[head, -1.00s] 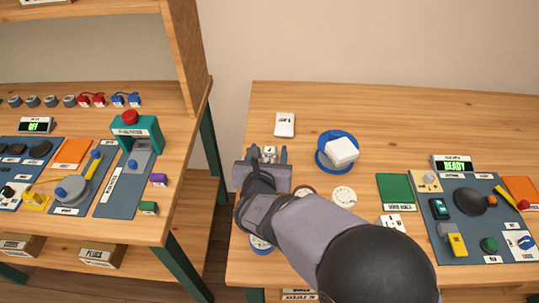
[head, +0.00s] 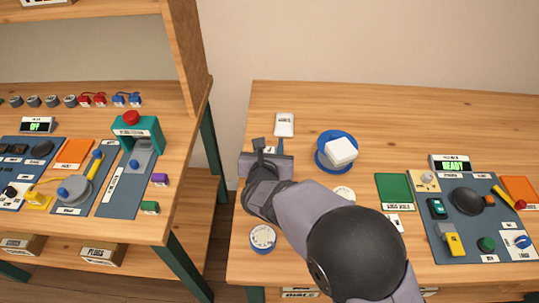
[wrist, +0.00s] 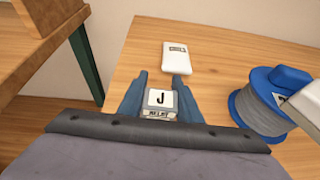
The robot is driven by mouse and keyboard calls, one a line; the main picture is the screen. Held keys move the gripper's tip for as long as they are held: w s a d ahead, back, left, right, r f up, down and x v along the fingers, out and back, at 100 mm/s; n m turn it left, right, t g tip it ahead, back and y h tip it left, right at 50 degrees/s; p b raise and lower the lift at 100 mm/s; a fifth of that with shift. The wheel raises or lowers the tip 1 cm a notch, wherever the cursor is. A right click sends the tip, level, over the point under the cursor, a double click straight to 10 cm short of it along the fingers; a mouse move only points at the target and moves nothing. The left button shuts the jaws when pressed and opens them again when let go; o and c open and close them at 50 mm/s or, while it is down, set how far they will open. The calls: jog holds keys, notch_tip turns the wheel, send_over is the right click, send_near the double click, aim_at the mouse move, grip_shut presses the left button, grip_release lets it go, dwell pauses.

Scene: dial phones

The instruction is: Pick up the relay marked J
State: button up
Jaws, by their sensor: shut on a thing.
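The relay marked J (wrist: 160,103) shows in the wrist view, a small pale block with a black J on top and a printed label on its near side. My gripper (wrist: 160,95) is shut on it, with one blue finger on each side. In the head view my gripper (head: 268,148) is over the left part of the right table, and the relay is mostly hidden by the hand. The wrist view does not clearly show whether the relay touches the table.
A white labelled box (head: 284,125) lies just beyond my gripper. A blue spool (head: 322,160) with a white block on top stands to its right. A round labelled disc (head: 262,239) lies nearer. The table's left edge is close, with a gap beyond it.

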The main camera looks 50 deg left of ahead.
jog(key=shift+r, duration=0.1)
notch_tip(320, 180, up, 10)
jog(key=shift+p, duration=0.4)
